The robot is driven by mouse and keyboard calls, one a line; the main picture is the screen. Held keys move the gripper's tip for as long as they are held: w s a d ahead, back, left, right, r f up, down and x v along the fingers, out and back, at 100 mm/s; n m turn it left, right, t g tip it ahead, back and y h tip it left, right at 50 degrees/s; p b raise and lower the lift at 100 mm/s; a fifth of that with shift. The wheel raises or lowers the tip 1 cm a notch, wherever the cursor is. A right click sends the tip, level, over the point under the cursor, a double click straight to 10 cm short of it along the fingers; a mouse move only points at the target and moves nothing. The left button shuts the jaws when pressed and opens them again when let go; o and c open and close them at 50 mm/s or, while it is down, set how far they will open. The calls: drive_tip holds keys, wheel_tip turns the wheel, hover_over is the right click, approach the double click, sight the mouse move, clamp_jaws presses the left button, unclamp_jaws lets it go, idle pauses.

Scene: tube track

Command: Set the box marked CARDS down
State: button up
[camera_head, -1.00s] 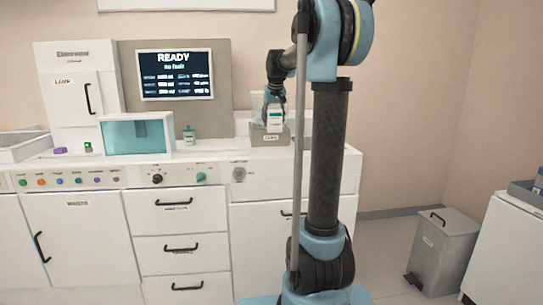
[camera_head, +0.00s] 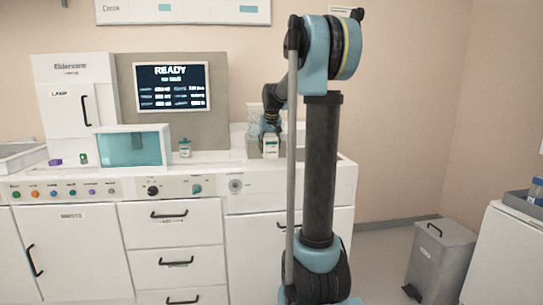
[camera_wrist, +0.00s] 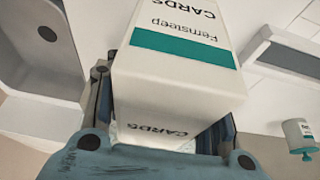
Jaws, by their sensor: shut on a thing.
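The box marked CARDS is white with a teal band and the word Fernsleep. It fills the middle of the wrist view (camera_wrist: 180,85). My gripper (camera_wrist: 168,115) is shut on it, with a finger on each side. In the head view the box (camera_head: 270,147) shows small, below my gripper (camera_head: 269,132), over the right part of the white counter (camera_head: 215,172). I cannot tell whether its base touches anything.
A teal-fronted case (camera_head: 133,148) and a READY screen (camera_head: 172,86) are farther left. A grey bin (camera_head: 440,260) stands on the floor right.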

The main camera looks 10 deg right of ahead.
drive_tip(key=shift+f, duration=1.55)
drive_tip(key=o, duration=1.1)
